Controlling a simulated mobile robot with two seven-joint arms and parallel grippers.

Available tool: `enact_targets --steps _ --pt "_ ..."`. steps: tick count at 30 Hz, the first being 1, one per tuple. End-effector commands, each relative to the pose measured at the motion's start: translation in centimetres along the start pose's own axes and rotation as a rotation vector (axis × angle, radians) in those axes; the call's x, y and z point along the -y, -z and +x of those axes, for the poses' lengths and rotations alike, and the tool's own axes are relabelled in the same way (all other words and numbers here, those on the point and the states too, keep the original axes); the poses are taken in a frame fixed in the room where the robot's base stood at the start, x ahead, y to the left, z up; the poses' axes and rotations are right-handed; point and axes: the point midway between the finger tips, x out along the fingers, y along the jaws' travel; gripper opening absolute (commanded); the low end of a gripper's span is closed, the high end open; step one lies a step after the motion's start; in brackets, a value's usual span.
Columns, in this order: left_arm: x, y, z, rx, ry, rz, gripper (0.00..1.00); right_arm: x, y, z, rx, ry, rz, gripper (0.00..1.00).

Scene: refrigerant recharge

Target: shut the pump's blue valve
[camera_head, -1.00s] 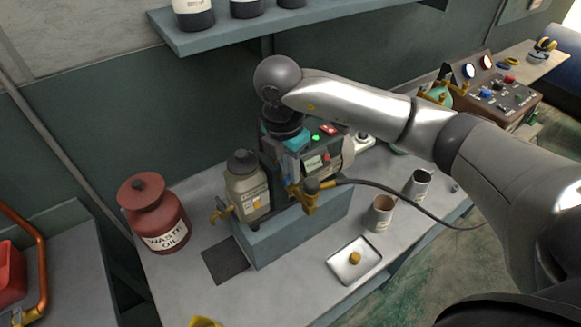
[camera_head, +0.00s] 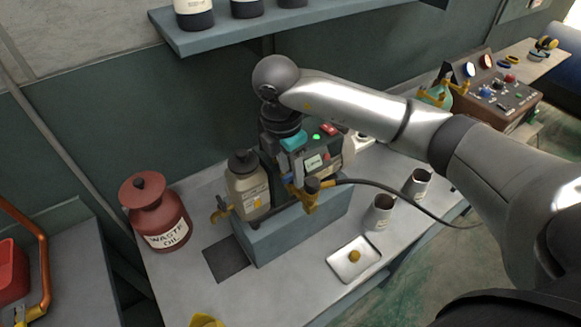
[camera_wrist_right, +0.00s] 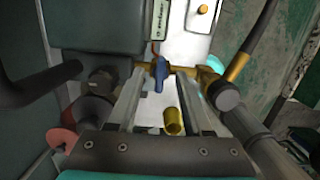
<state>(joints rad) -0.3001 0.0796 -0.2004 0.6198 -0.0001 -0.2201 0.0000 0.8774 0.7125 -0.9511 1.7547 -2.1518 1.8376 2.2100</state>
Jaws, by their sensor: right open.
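The pump (camera_head: 318,160), dark with a green light and small display, stands on a grey-blue block. Its blue valve (camera_wrist_right: 161,72) sits on a brass fitting in the right wrist view, with its handle pointing toward the camera. My right gripper (camera_wrist_right: 160,88) is open, with one finger on each side of the blue handle. I cannot tell whether either finger touches it. In the head view my right gripper (camera_head: 290,160) hangs down at the pump's near side, and its fingers are hard to make out. My left gripper is out of view.
A black hose with a brass connector (camera_head: 312,195) leaves the pump to the right. An oil bottle (camera_head: 247,187) stands left of the pump; a red waste oil can (camera_head: 160,225) is farther left. Two cups (camera_head: 380,212) and a white tray (camera_head: 341,271) with a brass cap stand at right.

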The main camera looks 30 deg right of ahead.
Motion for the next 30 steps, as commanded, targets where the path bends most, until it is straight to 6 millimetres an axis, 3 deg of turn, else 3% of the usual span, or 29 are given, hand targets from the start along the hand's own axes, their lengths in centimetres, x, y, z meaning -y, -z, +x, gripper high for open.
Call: enact_targets --steps 13,30 --pt "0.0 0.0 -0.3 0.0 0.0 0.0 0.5 0.0 -0.1 -0.4 0.0 -0.001 -0.001 0.5" --pt "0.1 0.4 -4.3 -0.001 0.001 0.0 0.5 0.0 -0.7 -6.0 0.0 -0.001 -0.001 0.5"
